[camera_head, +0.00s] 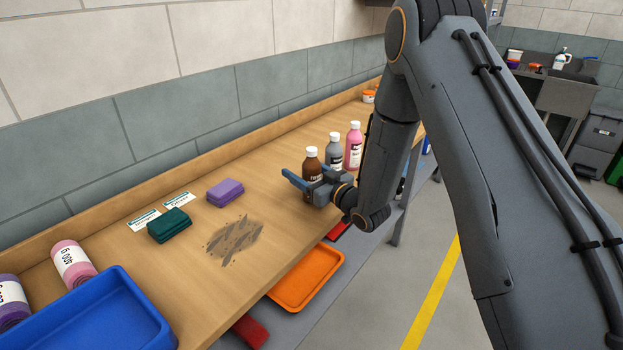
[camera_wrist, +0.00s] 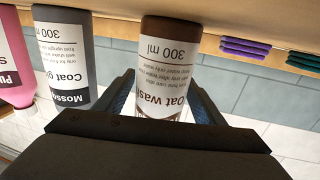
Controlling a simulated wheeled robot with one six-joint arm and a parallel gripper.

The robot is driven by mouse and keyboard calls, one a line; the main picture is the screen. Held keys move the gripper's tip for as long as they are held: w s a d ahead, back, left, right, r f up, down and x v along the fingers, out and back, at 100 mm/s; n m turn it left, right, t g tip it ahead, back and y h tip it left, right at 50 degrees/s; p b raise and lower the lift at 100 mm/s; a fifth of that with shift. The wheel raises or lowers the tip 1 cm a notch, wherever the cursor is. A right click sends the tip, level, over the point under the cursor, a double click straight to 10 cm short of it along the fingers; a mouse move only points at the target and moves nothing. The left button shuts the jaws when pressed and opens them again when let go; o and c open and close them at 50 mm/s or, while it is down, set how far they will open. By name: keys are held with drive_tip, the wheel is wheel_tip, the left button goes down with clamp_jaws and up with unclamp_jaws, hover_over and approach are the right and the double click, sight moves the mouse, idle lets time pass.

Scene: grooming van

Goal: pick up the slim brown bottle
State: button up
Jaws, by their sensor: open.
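The slim brown bottle (camera_head: 312,158) stands upright on the wooden bench, with a white cap and a white label. In the wrist view, which looks upside down, the brown bottle (camera_wrist: 165,70) fills the middle with its "300 ml" label towards me. My gripper (camera_head: 305,181) is open at the bottle's near side. In the wrist view my gripper (camera_wrist: 160,97) has one finger on each side of the bottle, with the bottle seen between them. I cannot tell whether either finger touches it. The gripper partly hides the bottle's lower part in the head view.
A grey bottle (camera_head: 334,150) and a pink bottle (camera_head: 353,146) stand close behind to the right. A purple block (camera_head: 225,192), a green block (camera_head: 169,225) and a dark smear (camera_head: 235,240) lie left of the gripper. A blue tray (camera_head: 150,308) sits at the near left.

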drive_tip(key=c, duration=1.4)
drive_tip(key=shift+r, duration=0.2)
